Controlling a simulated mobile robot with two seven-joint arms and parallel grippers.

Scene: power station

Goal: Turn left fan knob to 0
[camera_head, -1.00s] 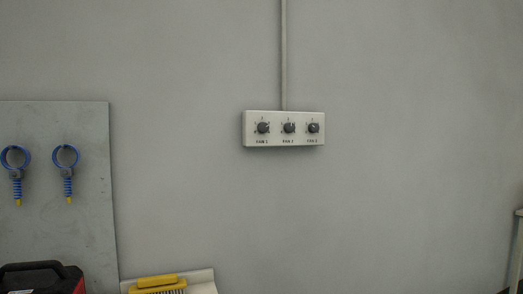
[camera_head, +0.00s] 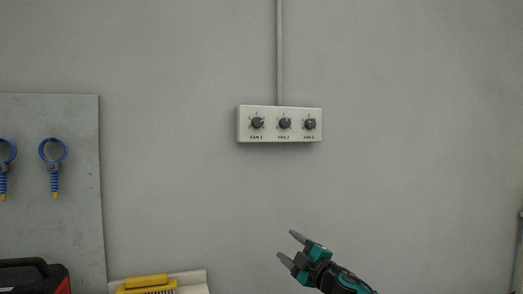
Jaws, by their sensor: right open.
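A white control box (camera_head: 279,110) is fixed on the grey wall and carries three dark round knobs in a row, labelled as fans. The left fan knob (camera_head: 257,123) is on its left side; its exact setting is too small to read. The middle knob (camera_head: 285,123) and the right knob (camera_head: 310,124) sit beside it. My right gripper (camera_head: 286,245) is open and empty, below the box and apart from it, with its fingers pointing up and left. My left gripper is not in view.
A conduit (camera_head: 279,50) runs up the wall from the box. A grey panel (camera_head: 50,210) at left holds blue ring-shaped tools (camera_head: 53,152). A black and red case (camera_head: 35,277) and a yellow brush (camera_head: 147,283) are at the lower left. The wall around the box is clear.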

